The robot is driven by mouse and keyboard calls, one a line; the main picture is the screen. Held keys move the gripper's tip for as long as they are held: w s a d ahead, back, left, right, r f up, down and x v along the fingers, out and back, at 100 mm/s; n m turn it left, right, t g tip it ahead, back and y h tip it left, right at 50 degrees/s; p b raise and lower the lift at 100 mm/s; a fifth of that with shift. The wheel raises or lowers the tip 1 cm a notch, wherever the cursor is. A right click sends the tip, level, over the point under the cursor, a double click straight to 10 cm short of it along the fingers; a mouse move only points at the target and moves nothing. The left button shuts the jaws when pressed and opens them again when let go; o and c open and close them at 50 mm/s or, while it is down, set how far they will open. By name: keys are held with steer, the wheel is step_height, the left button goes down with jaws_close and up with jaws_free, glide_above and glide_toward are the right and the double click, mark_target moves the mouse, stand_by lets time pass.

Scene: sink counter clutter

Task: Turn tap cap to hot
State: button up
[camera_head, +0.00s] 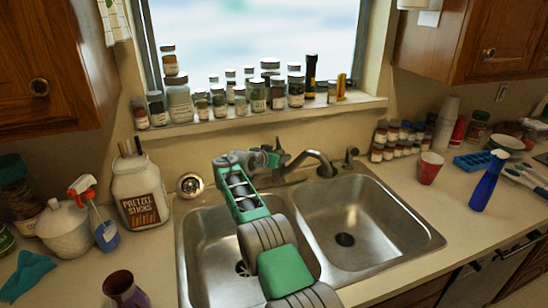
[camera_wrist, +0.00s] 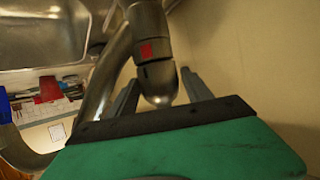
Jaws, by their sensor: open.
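The metal tap (camera_head: 312,160) stands behind the double sink, its spout curving right. In the wrist view its body and cap (camera_wrist: 152,45) hang down between my fingers, with a red mark (camera_wrist: 147,50) on the side and a dark seam below it. The cap's rounded end is near the gripper's dark edge. My gripper (camera_head: 270,156) is at the left of the tap, behind the sink. It is open, and its two fingers in the wrist view (camera_wrist: 160,87) stand on either side of the cap. I cannot tell whether they touch it.
The steel sink (camera_head: 345,215) has two basins, and my arm crosses over the left one. Several jars (camera_head: 258,95) line the window sill above the tap. A pretzel jar (camera_head: 140,190) stands left, a red cup (camera_head: 430,168) and blue spray bottle (camera_head: 487,182) right.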

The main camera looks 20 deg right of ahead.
steer(key=b+v, duration=0.2)
steer(key=v, duration=0.5)
steer(key=shift+b, duration=0.3)
steer(key=shift+s+a+r, duration=0.1)
steer(key=shift+s+r, duration=0.05)
